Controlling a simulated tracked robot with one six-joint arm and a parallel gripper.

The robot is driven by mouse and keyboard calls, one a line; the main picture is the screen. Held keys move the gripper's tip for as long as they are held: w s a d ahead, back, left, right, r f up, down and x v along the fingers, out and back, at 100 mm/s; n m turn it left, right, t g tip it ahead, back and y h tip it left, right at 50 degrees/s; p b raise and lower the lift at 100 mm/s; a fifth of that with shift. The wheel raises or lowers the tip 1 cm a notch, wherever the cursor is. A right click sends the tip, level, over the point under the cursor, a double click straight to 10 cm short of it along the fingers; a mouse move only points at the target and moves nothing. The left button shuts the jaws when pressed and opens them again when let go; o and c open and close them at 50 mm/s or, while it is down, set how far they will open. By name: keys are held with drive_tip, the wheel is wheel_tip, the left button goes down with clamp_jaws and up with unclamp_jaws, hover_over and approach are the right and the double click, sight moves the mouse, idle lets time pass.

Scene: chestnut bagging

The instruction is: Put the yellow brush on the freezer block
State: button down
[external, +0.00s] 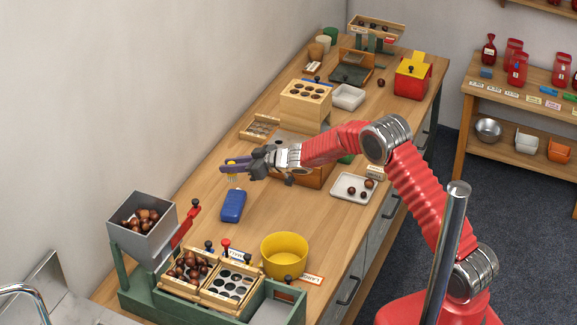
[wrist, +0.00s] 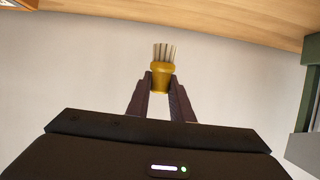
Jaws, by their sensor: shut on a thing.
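My gripper (external: 238,165) is shut on the yellow brush (external: 232,172) and holds it above the table. In the wrist view the brush (wrist: 161,72) sits between the two dark fingertips (wrist: 160,84), with its pale bristles pointing up in the picture. The blue freezer block (external: 233,206) lies on the wooden table, below the gripper in the external view and apart from the brush. The freezer block does not show in the wrist view.
A grey hopper of chestnuts (external: 142,225) and a green-framed sorting stand (external: 190,297) are at the front left. A yellow bowl (external: 284,256) stands right of them. A white tray with chestnuts (external: 353,187) is to the right. Bare table surrounds the freezer block.

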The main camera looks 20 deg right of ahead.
sight(232, 178)
wheel_tip(232, 178, down, 5)
idle(0.4)
drive_tip(key=shift+f, duration=1.85)
drive_tip(key=shift+f, duration=0.15)
drive_tip(key=c, duration=1.6)
unclamp_jaws()
drive_tip(key=shift+o, duration=0.2)
drive_tip(key=v, duration=1.2)
